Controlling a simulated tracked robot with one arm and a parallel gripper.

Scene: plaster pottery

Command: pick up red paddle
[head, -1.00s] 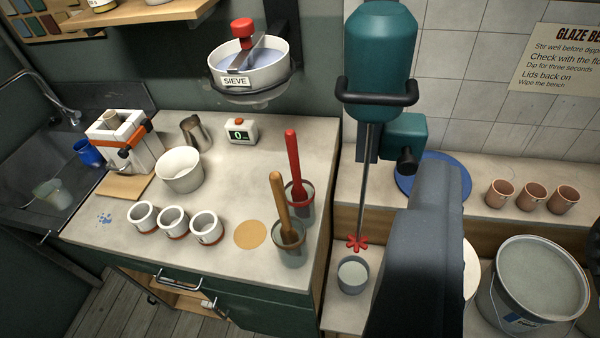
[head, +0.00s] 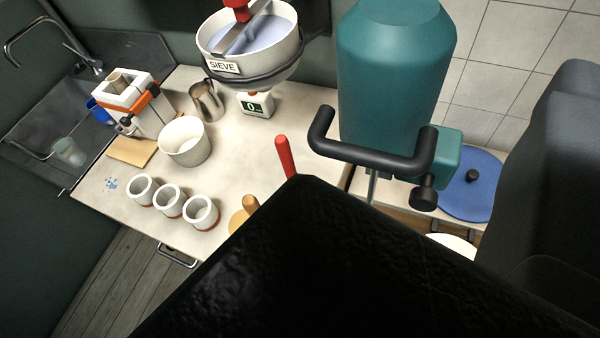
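The red paddle (head: 285,156) shows only as the upper part of its red handle, standing up near the right side of the bench. Its lower part and its pot are hidden behind a large dark part of my arm that fills the lower right of the view. The wooden-handled paddle (head: 250,203) beside it, to the lower left, shows just its top. My gripper's fingertips are not visible, so I cannot see where they are relative to the red paddle.
The teal mixer (head: 393,80) with its black handle hangs right of the paddle. The sieve bowl (head: 270,55) overhangs the bench behind it. Three small cups (head: 169,201), a white bowl (head: 186,141), a metal jug (head: 207,100) and a scale (head: 256,105) stand on the bench (head: 232,155).

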